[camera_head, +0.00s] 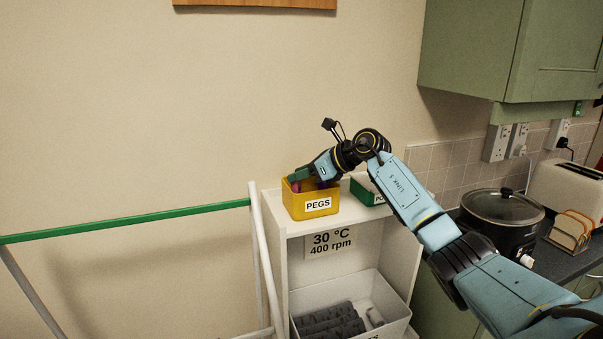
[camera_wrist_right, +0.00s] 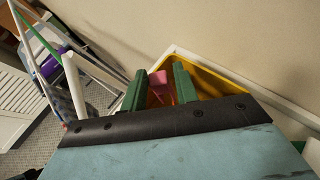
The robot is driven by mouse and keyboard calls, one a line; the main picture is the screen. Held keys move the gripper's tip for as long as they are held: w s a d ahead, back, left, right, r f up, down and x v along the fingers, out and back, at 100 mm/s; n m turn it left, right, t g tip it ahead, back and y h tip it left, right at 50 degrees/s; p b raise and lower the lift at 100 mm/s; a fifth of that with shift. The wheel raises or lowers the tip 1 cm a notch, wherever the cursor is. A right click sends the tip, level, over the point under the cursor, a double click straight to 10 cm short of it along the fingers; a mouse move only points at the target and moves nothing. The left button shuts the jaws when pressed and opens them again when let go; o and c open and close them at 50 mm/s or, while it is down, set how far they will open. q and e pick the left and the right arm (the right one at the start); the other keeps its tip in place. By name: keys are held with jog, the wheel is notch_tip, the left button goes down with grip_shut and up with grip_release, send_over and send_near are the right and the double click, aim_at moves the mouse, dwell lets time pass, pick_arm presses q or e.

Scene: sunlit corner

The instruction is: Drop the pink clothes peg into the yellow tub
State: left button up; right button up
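The yellow tub (camera_head: 297,210), labelled PEGS, stands on top of the white shelf unit, and its inner wall (camera_wrist_right: 215,82) shows in the right wrist view. My right gripper (camera_head: 301,179) reaches in from the right, with its green fingers at the tub's opening. The pink clothes peg (camera_wrist_right: 158,83) lies between the green fingertips of the right gripper (camera_wrist_right: 160,80) and fills the gap between them. A little of the peg (camera_head: 308,186) also shows at the tub in the head view. The tub's floor is mostly hidden. My left gripper is not in view.
A green tub (camera_head: 364,190) stands just right of the yellow one, partly behind my arm. A white bin (camera_head: 385,305) with dark items sits below in the shelf unit (camera_head: 372,226). A drying rack with a green rail (camera_head: 130,221) stands left. A slow cooker (camera_head: 503,207) is at right.

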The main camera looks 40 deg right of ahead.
jog(key=shift+o, duration=1.1)
jog(key=r+b+v, duration=0.1)
jog(key=v, duration=1.1)
jog(key=shift+b, duration=0.3)
jog(key=shift+r, duration=0.1)
